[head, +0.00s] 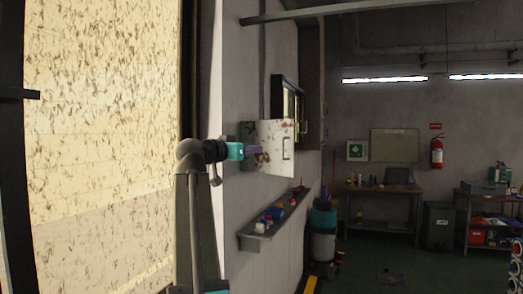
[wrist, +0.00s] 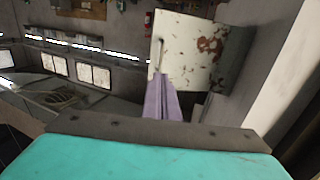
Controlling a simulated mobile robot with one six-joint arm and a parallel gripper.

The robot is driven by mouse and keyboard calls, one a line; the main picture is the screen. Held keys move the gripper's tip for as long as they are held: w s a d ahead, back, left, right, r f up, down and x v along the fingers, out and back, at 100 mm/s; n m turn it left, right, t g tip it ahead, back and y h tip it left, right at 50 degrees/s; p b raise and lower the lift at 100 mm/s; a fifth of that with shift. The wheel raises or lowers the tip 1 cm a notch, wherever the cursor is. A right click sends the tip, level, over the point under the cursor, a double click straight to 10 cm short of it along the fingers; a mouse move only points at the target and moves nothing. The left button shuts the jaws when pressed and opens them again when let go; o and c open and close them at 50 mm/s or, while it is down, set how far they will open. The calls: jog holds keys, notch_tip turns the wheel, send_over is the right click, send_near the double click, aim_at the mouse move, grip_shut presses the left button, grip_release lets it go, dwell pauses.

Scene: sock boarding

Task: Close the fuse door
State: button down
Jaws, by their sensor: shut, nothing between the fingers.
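The fuse door (head: 274,135) is a white panel with rust stains and a bar handle. In the head view it appears to stand out from the grey wall, so it looks open. The wrist view shows the same door (wrist: 186,45) ahead of the fingers, with its handle at its left side. My gripper (head: 256,151) is shut and empty, its purple fingers in front of the door's left part. In the wrist view the fingertips (wrist: 160,82) overlap the door's lower edge near the handle; I cannot tell whether they touch. The box interior is hidden.
A wall shelf (head: 258,238) with small coloured items is below the door. A dark-framed cabinet (head: 292,84) is on the wall behind it. Bins (head: 322,245) stand on the floor past the shelf. A workbench (head: 378,189) is at the back. The floor to the right is mostly open.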

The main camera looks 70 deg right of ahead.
jog(key=p+x, duration=0.4)
jog(key=x, duration=0.9)
jog(key=shift+d, duration=0.2)
